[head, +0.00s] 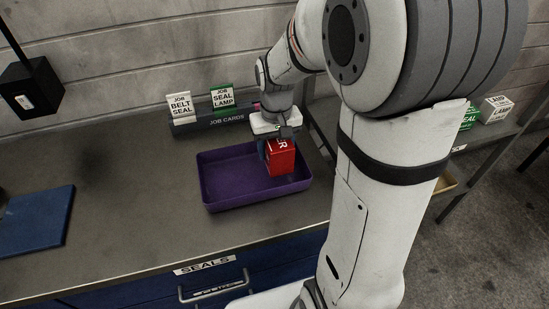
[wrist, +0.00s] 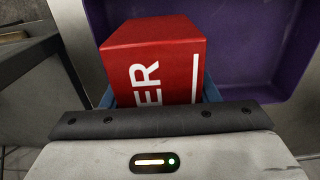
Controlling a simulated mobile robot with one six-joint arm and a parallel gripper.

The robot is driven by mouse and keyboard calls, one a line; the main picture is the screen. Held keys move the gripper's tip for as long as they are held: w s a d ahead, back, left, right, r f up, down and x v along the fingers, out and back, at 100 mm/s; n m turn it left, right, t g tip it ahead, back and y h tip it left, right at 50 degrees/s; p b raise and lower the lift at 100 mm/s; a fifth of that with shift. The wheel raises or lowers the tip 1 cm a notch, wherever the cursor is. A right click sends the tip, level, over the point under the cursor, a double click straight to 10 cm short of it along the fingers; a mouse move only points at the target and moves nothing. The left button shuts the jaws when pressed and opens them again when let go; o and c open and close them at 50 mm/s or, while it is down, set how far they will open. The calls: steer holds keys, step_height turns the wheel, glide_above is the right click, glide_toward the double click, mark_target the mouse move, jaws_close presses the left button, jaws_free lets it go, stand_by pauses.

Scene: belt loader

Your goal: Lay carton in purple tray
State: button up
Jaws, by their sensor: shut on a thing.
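A red carton (head: 281,158) with white lettering is held in my gripper (head: 279,143), over the right part of the purple tray (head: 225,200). The tray is shallow and open and lies on the grey bench top. In the wrist view the red carton (wrist: 160,62) sits between my gripper's blue fingers (wrist: 158,97), with the purple tray (wrist: 245,40) behind it. My gripper is shut on the carton. I cannot tell whether the carton's underside touches the tray floor. The left part of the tray is empty.
A blue mat (head: 36,222) lies at the left, and a black box (head: 30,88) hangs above the bench. A shelf with cartons (head: 495,108) is at the right. The bench between mat and tray is clear.

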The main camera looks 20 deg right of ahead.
steer(key=shift+s+d+f, duration=0.1)
steer(key=shift+f, duration=1.95)
steer(key=shift+f, duration=0.1)
steer(key=o, duration=1.3)
